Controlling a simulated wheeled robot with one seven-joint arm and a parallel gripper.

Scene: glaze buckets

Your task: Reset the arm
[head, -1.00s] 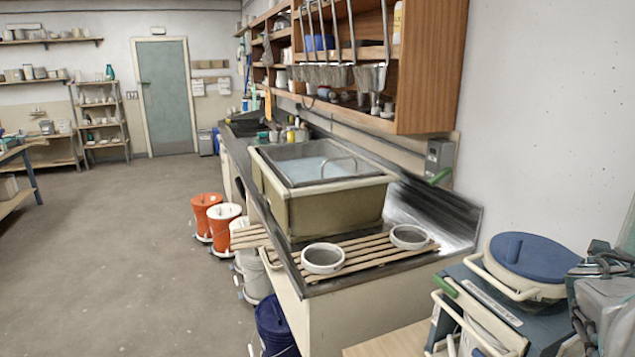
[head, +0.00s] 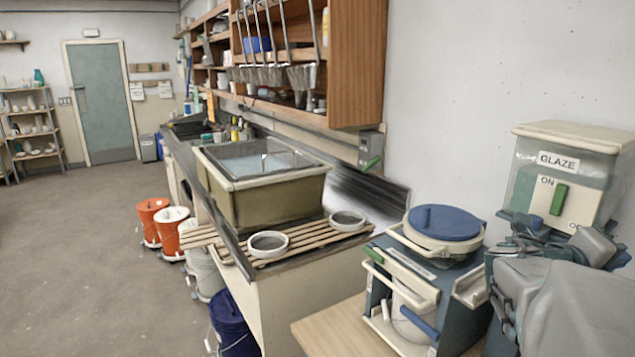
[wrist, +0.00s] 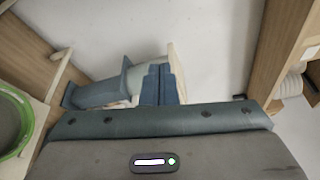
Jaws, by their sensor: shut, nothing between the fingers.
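My gripper (wrist: 159,86) shows in the wrist view as two blue finger pads close together, with nothing visible between them. My grey arm fills the lower right of the head view, in front of the glaze dispenser (head: 562,185); its fingertips cannot be made out there. In the wrist view, a pale wall lies beyond the fingers, with a green-rimmed round container (wrist: 12,125) at the left edge.
A blue-lidded bucket (head: 444,222) sits on a blue stand beside my arm. Left of it are a sink (head: 262,195) and two bowls on a slatted rack (head: 305,240). Orange buckets (head: 152,219) stand along the counter. The floor at left is clear.

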